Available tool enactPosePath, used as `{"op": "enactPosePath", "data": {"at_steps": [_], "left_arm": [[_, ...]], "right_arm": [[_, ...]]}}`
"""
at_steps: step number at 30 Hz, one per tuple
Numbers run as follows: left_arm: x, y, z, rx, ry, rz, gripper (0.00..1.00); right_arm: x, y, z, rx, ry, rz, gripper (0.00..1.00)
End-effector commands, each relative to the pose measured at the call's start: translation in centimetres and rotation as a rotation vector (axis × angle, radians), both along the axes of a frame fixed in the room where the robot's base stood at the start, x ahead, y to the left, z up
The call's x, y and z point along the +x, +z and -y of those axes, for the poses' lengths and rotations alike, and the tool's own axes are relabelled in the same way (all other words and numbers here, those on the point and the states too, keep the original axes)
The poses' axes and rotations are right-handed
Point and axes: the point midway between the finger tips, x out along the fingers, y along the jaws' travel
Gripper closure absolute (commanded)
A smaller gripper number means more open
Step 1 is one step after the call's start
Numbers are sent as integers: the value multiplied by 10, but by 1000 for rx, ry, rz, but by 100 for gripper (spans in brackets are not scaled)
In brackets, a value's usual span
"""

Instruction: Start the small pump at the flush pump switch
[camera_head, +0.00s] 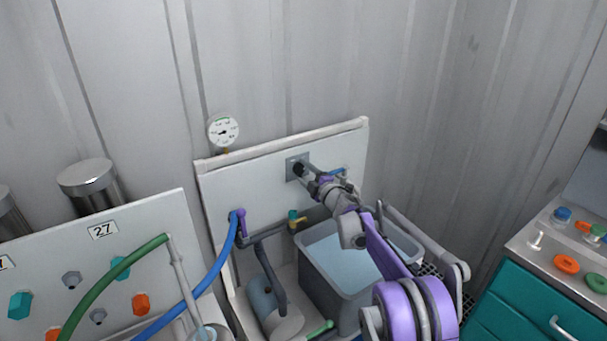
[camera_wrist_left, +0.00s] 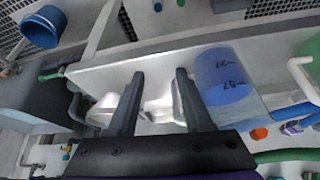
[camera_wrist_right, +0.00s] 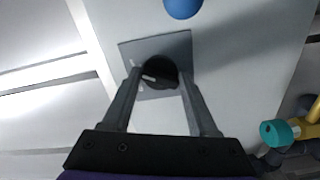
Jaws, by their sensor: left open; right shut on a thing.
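The flush pump switch is a black round knob (camera_wrist_right: 160,72) on a square grey plate on the upright white panel (camera_head: 222,185). In the head view the switch plate (camera_head: 292,170) is partly covered by my right gripper (camera_head: 305,172). In the right wrist view my right gripper (camera_wrist_right: 159,76) is shut on the knob, one finger on each side. A blue-grey cylindrical body (camera_head: 262,296), which may be the small pump, lies low in front of the panel. My left gripper (camera_wrist_left: 158,76) is open and empty, seen only in the left wrist view.
A grey tub of water (camera_head: 315,268) stands below my right arm. A round gauge (camera_head: 223,131) is above the panel. A teal drawer cabinet (camera_head: 520,310) is at the right.

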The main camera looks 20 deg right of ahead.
Motion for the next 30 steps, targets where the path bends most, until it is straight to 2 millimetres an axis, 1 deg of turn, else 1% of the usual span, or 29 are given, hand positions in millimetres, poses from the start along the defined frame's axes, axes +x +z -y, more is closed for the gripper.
{"op": "enactPosePath", "data": {"at_steps": [10, 11, 15, 25, 28, 30], "left_arm": [[0, 0, 0, 0, 0, 0, 50], [0, 0, 0, 0, 0, 0, 50], [0, 0, 0, 0, 0, 0, 50], [0, 0, 0, 0, 0, 0, 50], [0, -1, 0, 0, 0, 0, 50], [0, -3, 0, 0, 0, -1, 50]], "right_arm": [[0, -2, -1, 2, 2, -2, 96], [0, -2, -1, 2, 2, -2, 39], [0, -2, -1, 2, 1, -1, 14], [-2, -1, 0, 2, 0, 0, 13], [-11, -1, 1, 2, 0, 0, 13], [-22, -1, 3, 3, 0, 0, 13]]}}
